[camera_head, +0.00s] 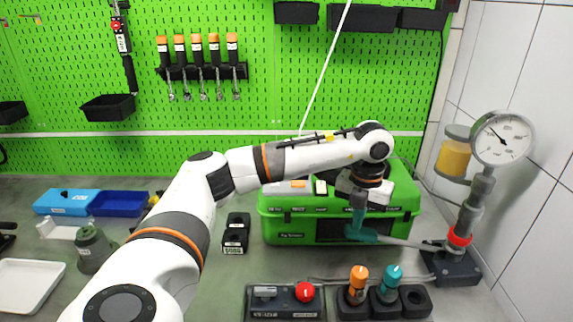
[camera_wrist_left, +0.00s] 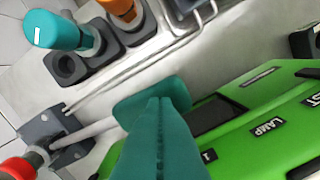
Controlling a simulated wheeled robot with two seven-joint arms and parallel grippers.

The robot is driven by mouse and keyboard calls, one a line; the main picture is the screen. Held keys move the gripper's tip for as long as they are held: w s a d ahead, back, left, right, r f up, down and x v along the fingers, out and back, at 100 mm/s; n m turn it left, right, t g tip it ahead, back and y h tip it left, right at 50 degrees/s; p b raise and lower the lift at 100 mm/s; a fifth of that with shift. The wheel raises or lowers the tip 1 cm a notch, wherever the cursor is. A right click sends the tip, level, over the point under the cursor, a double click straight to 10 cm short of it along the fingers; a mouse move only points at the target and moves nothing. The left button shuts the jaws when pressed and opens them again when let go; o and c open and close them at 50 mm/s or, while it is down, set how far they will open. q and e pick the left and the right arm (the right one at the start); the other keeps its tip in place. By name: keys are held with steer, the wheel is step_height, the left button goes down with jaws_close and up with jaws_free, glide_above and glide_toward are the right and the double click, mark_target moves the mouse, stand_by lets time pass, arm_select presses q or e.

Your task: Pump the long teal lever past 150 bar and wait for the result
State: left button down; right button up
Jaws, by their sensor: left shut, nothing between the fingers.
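The long lever's teal handle (camera_head: 372,236) lies low in front of the green case, on a grey rod running right to the pump base (camera_head: 452,265). My left gripper (camera_head: 354,228) points down at the handle with its fingers shut and empty. In the left wrist view, the shut teal fingers (camera_wrist_left: 158,105) overlap the lever's teal handle (camera_wrist_left: 135,105); I cannot tell whether they touch. The round pressure gauge (camera_head: 503,140) tops the pump column at the right; its needle points up-left and its numbers are too small to read. My right gripper is not in view.
The green case (camera_head: 290,228) stands behind the lever. In front are a black box with a red button (camera_head: 304,291) and a holder with orange (camera_head: 358,278) and teal (camera_head: 391,276) knobbed tools. A tiled wall is close on the right. Blue bins (camera_head: 68,202) stand at left.

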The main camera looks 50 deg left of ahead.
mark_target(354, 232)
arm_select(q)
steer(key=shift+f, duration=0.1)
stand_by(0.3)
steer(key=shift+s+a+f+b, duration=0.1)
steer(key=shift+f+b, duration=0.65)
steer(key=shift+f, duration=0.25)
steer(key=shift+s+a+f+b, duration=0.1)
steer(key=shift+f+b, duration=0.6)
steer(key=shift+f, duration=0.3)
steer(key=shift+r, duration=0.2)
steer(key=shift+w+d+r+p, duration=0.15)
steer(key=shift+r+p, duration=0.65)
steer(key=shift+r, duration=0.2)
steer(key=shift+w+d+r+p, duration=0.1)
steer(key=shift+r+p, duration=0.65)
steer(key=shift+r, duration=0.25)
steer(key=shift+f, duration=0.2)
